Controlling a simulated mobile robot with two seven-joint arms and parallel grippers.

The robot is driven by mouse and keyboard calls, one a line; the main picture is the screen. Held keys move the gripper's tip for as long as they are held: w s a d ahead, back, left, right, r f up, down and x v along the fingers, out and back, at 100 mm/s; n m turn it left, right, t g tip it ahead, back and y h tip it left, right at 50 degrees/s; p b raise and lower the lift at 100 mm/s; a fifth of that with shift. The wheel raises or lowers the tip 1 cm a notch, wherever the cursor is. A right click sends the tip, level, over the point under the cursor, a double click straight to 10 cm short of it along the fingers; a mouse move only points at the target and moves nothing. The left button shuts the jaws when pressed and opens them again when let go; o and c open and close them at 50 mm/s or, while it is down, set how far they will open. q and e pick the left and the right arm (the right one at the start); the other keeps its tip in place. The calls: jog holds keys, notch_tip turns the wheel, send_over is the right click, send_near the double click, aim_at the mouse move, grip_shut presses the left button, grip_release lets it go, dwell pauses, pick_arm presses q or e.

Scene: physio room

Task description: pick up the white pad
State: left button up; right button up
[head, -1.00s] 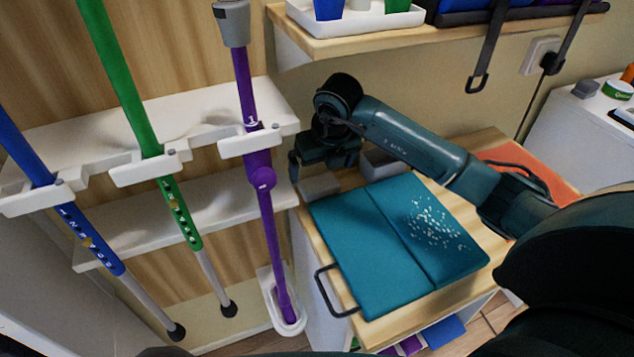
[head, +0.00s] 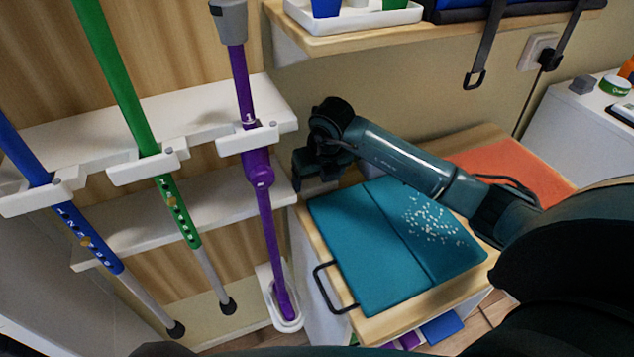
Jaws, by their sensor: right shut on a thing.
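No white pad can be clearly made out in the head view. My right gripper (head: 308,178) is low over the far left corner of the wooden-topped cabinet (head: 385,325), just beyond the teal folded mat (head: 365,245). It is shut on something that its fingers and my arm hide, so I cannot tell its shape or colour. The teal mat lies flat, with white specks on its right half. My left gripper is not in view.
A purple pole (head: 268,230), a green pole (head: 122,85) and a blue pole (head: 75,220) stand in a white rack (head: 205,110) to the left. An orange mat (head: 510,170) lies behind my right arm. A shelf (head: 330,45) hangs above.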

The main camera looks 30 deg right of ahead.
aim_at(320, 183)
jog(key=c, duration=0.3)
jog(key=shift+s+r, duration=0.15)
jog(key=shift+r, duration=0.25)
jog(key=v, duration=0.4)
jog(key=w+v, duration=0.1)
jog(key=v, duration=0.1)
jog(key=shift+w+d+r, duration=0.1)
jog(key=shift+r, duration=0.2)
jog(key=s, duration=1.2)
jog(key=s+a+b, duration=0.1)
jog(key=s, duration=0.6)
jog(key=shift+a, duration=0.1)
